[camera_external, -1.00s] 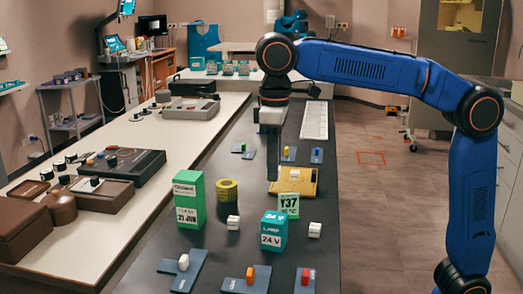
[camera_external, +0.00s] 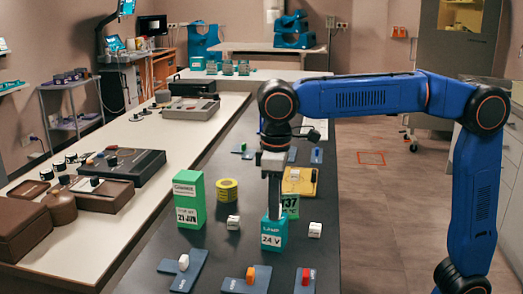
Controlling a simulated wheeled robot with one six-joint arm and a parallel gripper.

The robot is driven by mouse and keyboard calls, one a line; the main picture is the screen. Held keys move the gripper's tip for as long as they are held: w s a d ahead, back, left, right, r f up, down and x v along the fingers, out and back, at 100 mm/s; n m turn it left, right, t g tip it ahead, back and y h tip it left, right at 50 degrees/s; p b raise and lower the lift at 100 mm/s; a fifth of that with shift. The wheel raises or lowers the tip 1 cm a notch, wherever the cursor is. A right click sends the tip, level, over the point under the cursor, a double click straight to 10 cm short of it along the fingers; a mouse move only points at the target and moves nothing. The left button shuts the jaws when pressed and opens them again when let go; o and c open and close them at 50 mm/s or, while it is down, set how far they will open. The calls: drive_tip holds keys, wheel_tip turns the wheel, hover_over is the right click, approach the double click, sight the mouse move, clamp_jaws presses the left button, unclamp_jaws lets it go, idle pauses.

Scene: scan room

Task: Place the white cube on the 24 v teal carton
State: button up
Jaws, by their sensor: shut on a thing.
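The teal carton (camera_external: 273,239) marked 24 V stands upright on the dark table. My gripper (camera_external: 274,214) points straight down over it, with its fingers at the carton's top. It is shut on the carton, as far as this view shows; the arm hides part of the grip.
A tall green carton (camera_external: 189,199) and a yellow-black roll stack (camera_external: 227,190) stand to the left. A green carton (camera_external: 290,207) and a yellow tray (camera_external: 299,181) are behind. Blue plates with a white piece (camera_external: 184,262), orange piece (camera_external: 251,274) and red piece (camera_external: 305,276) lie in front.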

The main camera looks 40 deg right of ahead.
drive_tip(key=o, duration=1)
drive_tip(key=shift+f, duration=0.1)
wheel_tip(320, 180, up, 12)
drive_tip(key=shift+r, duration=0.15)
